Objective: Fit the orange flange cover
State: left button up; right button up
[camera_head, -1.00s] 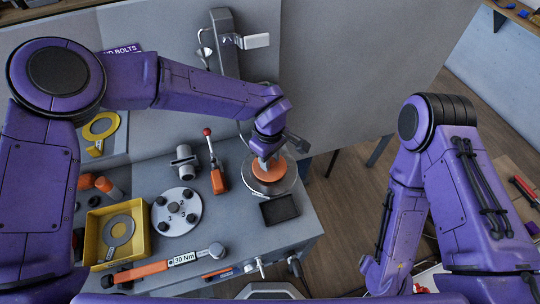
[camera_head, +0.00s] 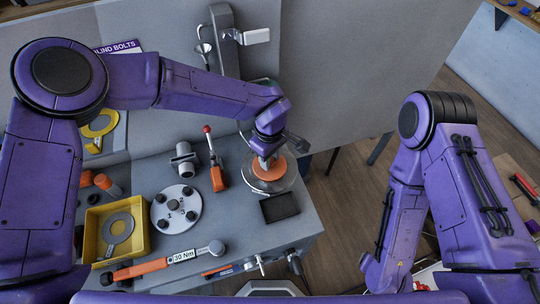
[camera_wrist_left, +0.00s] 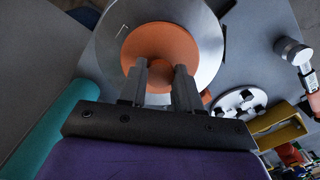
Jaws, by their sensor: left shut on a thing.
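The orange flange cover (camera_head: 270,174) is a round disc at the right end of the bench. My left gripper (camera_head: 266,160) is above it, shut on its raised middle part. In the left wrist view the cover (camera_wrist_left: 160,45) lies in front of both fingers (camera_wrist_left: 160,85), over a wider silver round flange (camera_wrist_left: 206,50). The silver flange (camera_head: 288,184) also shows around the cover in the head view. I cannot tell whether the cover rests on it or hangs just above. My right gripper is not in view; only the right arm shows.
A black square pad (camera_head: 279,207) lies just in front of the flange. A red-knobbed lever (camera_head: 216,172), a bolt plate (camera_head: 176,209), a yellow tray (camera_head: 92,240) and a torque wrench (camera_head: 160,264) stand left. A grey panel (camera_head: 350,65) rises behind.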

pick_arm(q)
jog(key=shift+p, duration=0.3)
jog(key=shift+f, duration=0.1)
dwell(0.3)
jog(key=o, duration=1.1)
jog(key=shift+r, duration=2.55)
